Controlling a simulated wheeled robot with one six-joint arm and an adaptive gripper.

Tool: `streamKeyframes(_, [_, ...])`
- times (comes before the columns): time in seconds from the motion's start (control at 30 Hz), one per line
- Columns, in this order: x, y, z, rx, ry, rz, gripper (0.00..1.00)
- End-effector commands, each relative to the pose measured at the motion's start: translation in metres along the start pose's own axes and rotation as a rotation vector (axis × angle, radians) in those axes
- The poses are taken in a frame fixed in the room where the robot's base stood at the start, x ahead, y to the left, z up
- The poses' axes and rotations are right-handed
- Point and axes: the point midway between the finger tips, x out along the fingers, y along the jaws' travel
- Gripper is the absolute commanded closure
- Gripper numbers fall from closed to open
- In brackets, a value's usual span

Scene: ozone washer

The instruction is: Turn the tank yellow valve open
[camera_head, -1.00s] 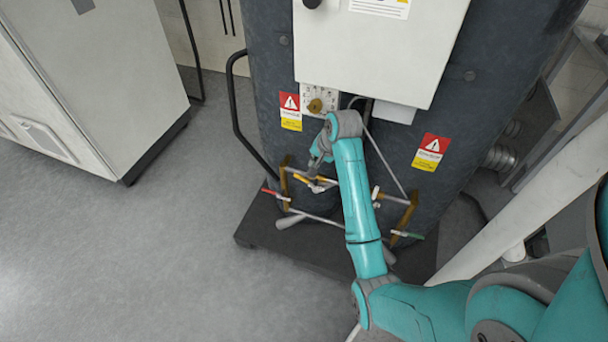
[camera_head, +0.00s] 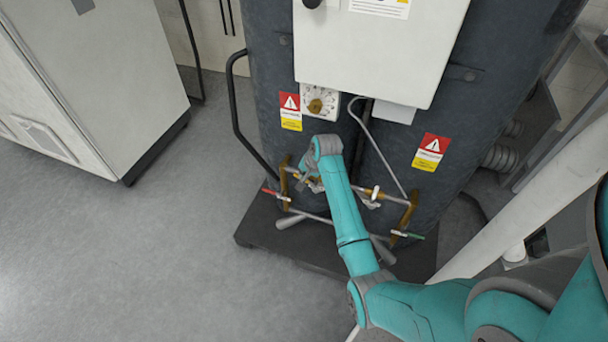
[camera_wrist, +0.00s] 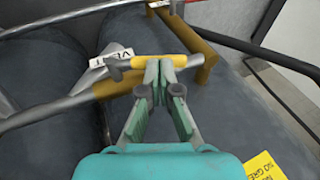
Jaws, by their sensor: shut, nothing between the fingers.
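The yellow valve handle (camera_wrist: 160,62) lies crosswise in the wrist view, in front of a grey pipe with brass fittings. My gripper (camera_wrist: 158,76) is shut and empty. Its fingertips are right at the lower edge of the yellow handle, near its middle; I cannot tell whether they touch it. In the head view my gripper (camera_head: 309,182) is low at the left tank, and my wrist hides most of the yellow handle there.
A red handle (camera_head: 270,193) is left of my gripper, and a green handle (camera_head: 412,236) is at the right. Brass pipes (camera_head: 409,212) and a white tag (camera_wrist: 108,60) are close by. A white control box (camera_head: 380,45) hangs above. The floor at left is clear.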

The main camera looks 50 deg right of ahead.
Motion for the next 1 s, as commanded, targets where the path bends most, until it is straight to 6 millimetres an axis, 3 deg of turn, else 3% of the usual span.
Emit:
streamKeyframes(0.27, [0.002, -0.002, 0.001, -0.006, -0.002, 0.023, 1.0])
streamKeyframes(0.63, [0.019, -0.009, 0.004, -0.054, -0.002, 0.267, 1.0])
streamKeyframes(1.0, [0.025, -0.01, 0.005, -0.052, -0.001, 0.266, 1.0])
